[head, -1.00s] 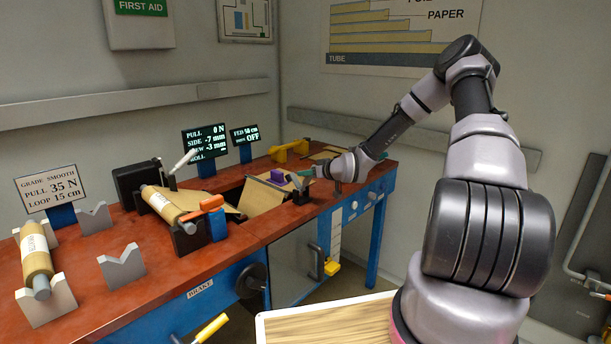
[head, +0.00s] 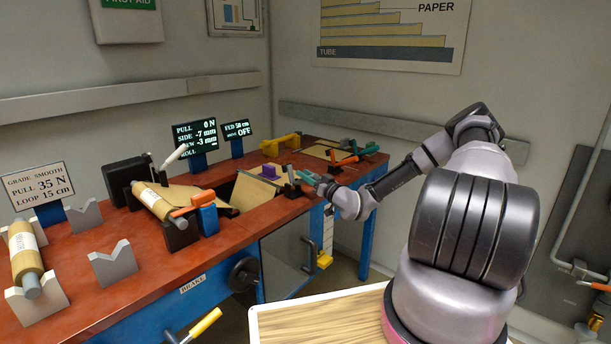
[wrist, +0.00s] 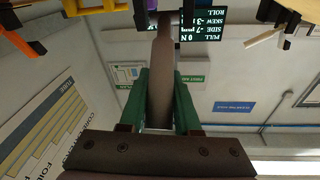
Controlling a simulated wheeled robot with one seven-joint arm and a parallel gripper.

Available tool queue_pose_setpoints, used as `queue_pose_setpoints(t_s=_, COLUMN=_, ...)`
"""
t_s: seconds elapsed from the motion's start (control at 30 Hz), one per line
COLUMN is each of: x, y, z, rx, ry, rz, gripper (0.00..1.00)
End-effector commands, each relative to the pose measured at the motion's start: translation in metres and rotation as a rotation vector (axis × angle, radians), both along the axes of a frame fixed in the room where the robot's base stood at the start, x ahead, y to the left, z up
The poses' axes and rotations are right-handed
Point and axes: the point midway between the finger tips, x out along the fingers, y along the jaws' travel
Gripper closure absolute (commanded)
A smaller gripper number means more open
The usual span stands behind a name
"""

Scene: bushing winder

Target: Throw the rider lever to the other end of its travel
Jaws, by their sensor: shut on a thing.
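My gripper (head: 308,177) is at the right part of the red bench, near its front edge. Its green fingers are shut on a dark grey-brown rod, which I take for the rider lever. In the wrist view the rod (wrist: 160,85) runs lengthwise between the two fingers (wrist: 160,100). In the head view the fingers and hand largely hide the rod, so I cannot tell its exact tilt. A small dark grey upright part (head: 291,175) stands just left of the fingertips, beside a purple block (head: 269,171).
A paper-wrapped roll (head: 151,200) and a white-handled lever (head: 174,156) are left of the gripper. Displays (head: 195,135) stand behind. A yellow bracket (head: 280,145) and orange- and green-handled tools (head: 345,160) lie at the back right.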

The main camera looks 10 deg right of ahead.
Motion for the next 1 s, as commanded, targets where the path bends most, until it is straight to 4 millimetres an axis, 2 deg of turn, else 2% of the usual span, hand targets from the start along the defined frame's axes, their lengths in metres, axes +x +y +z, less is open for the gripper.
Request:
queue_pose_setpoints(t_s=0.3, x=-0.001, y=-0.001, z=-0.004, rx=0.000, ry=0.009, rz=0.000, gripper=1.00)
queue_pose_setpoints(t_s=0.33, x=-0.001, y=-0.001, z=-0.005, rx=0.000, ry=0.009, rz=0.000, gripper=0.61)
queue_pose_setpoints(t_s=0.4, x=-0.001, y=0.000, z=-0.004, rx=0.000, ry=0.009, rz=0.000, gripper=0.39)
queue_pose_setpoints(t_s=0.77, x=-0.003, y=-0.002, z=-0.003, rx=0.000, ry=0.005, rz=-0.001, gripper=0.39)
queue_pose_setpoints(t_s=0.87, x=-0.012, y=-0.007, z=-0.004, rx=0.001, ry=0.005, rz=-0.001, gripper=0.39)
queue_pose_setpoints(t_s=1.0, x=-0.035, y=-0.021, z=-0.008, rx=0.001, ry=0.008, rz=-0.002, gripper=0.39)
